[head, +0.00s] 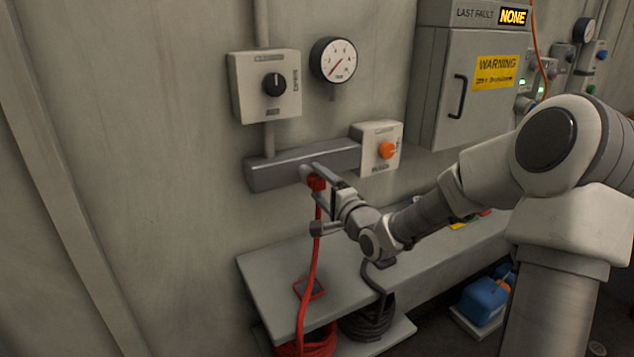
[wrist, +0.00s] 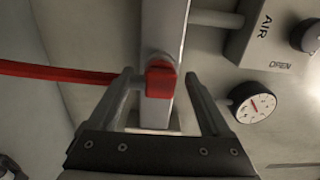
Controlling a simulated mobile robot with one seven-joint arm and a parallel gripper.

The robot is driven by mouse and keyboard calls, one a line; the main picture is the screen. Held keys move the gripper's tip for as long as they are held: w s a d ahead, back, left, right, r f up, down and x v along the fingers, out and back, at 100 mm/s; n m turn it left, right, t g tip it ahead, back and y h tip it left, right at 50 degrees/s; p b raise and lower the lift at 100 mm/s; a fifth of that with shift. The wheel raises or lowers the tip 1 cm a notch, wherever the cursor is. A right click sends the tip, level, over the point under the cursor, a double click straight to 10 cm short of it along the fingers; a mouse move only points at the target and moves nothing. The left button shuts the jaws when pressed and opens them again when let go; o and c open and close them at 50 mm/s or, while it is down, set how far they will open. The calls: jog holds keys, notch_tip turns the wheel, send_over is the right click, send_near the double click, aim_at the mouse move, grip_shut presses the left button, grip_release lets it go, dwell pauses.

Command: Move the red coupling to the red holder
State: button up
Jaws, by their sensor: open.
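The red coupling (head: 316,182) sits at the grey wall bar (head: 270,172), with its red hose (head: 311,255) hanging down past the bench edge. In the wrist view, the coupling (wrist: 160,80) lies between the two fingertips against the bar, with visible gaps at its sides. My gripper (head: 318,180) is open around the coupling; it also shows in the wrist view (wrist: 159,76). A small red square frame (head: 309,289) lies on the bench top below; it may be the red holder. My fingers partly hide the coupling in the head view.
A box with an orange knob (head: 386,149) adjoins the bar's right end. A gauge (head: 333,60) and a dark-knob box (head: 274,84) are above. The grey bench (head: 262,262) is below, with a dark cable (head: 373,285) over its edge. Bare wall lies left.

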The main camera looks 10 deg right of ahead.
aim_at(321, 186)
dwell(0.4)
grip_shut()
dwell(0.4)
jog(key=shift+s, duration=0.1)
jog(key=shift+p+v, duration=1.1)
jog(key=shift+v, duration=1.8)
